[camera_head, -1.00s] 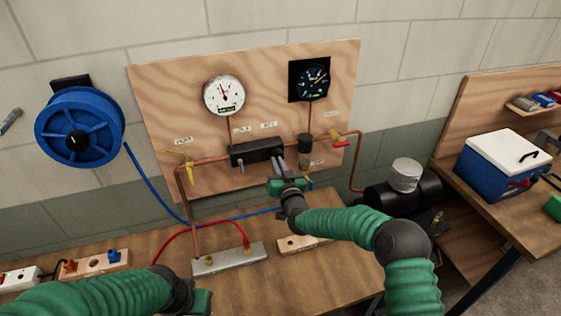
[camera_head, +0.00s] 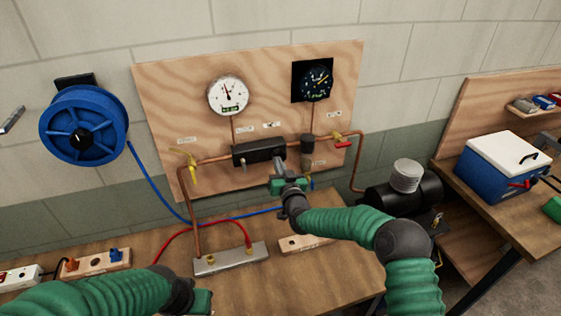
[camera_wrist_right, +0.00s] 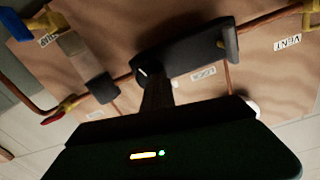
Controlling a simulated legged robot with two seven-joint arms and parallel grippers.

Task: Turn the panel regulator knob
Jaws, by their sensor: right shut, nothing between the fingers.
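The plywood panel (camera_head: 180,90) on the wall carries a black block (camera_head: 259,150) on a copper pipe. Right of it is a regulator unit with a dark round knob (camera_head: 307,143) above a clear bowl. My right gripper (camera_head: 279,164) is shut and empty, just in front of and below the block's right end. In the right wrist view its fingertips (camera_wrist_right: 154,88) overlap the block (camera_wrist_right: 185,58), and contact cannot be told. The knob (camera_wrist_right: 101,88) is off to their left there. My left gripper (camera_head: 202,301) is at the bottom edge, its fingers not clearly visible.
A white gauge (camera_head: 228,95) and a black gauge (camera_head: 317,79) sit above. Yellow-handled (camera_head: 192,162) and red-handled (camera_head: 344,144) valves flank the pipe. A blue hose reel (camera_head: 84,125) hangs at left. A metal manifold (camera_head: 231,258) with a red hose lies on the bench.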

